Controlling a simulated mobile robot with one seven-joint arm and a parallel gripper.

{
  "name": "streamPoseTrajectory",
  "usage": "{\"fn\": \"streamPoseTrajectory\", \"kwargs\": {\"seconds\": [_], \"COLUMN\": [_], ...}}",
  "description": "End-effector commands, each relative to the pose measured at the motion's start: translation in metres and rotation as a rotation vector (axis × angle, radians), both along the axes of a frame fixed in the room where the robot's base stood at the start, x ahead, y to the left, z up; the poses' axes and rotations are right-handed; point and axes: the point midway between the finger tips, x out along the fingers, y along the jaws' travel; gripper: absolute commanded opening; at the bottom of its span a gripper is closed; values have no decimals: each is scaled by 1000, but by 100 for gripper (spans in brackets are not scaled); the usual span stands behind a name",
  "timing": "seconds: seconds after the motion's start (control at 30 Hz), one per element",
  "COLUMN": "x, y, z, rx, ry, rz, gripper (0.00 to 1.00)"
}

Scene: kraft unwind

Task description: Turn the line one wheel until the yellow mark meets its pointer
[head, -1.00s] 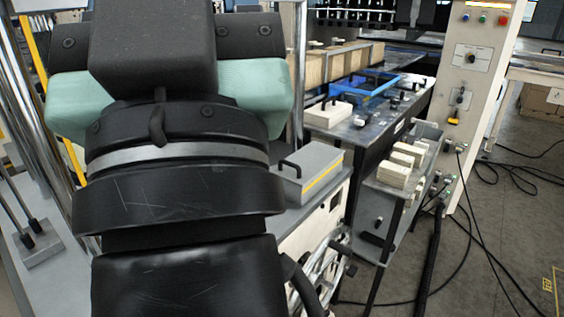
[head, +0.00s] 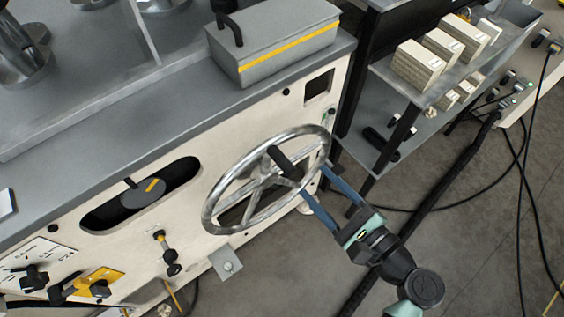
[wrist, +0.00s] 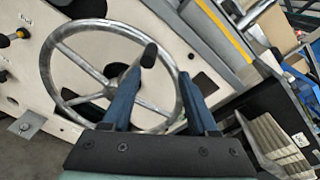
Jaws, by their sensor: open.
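The line one wheel (head: 213,190), a silver spoked handwheel with a black handle (head: 286,163), is on the cream front panel. The wheel rim (wrist: 45,75) and handle (wrist: 149,55) also show in the wrist view. Left of the wheel, an oval window holds a dark round dial (head: 138,199) with a yellow mark (head: 153,185). A small dark pointer (head: 130,182) is at the window's top edge; the mark is to its right, apart from it. My gripper (head: 314,181) is open, its blue fingers reaching toward the wheel. In the wrist view, the handle is just beyond the fingertips (wrist: 160,73), nearer the left finger.
A grey box with a yellow stripe (head: 288,53) sits on the machine top above the wheel. Black and yellow knobs (head: 100,288) are at lower left. A shelf with pale blocks (head: 420,65) stands to the right. Cables (head: 525,160) lie on the floor there.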

Motion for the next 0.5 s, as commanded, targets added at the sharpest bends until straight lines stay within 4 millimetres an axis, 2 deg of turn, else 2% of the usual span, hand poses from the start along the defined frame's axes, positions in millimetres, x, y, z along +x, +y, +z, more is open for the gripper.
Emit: {"fn": "streamPoseTrajectory", "kwargs": {"seconds": [0.03,0.1,0.2,0.37,0.5], "x": [-15,-29,-38,-27,-4], "y": [-2,-3,-3,7,23], "z": [-15,-22,-26,-24,-23], "rx": [107,212,289,309,305], "ry": [36,61,77,79,77], "rz": [-9,-14,-17,-13,-12], "gripper": [60,60,60,60,60]}}
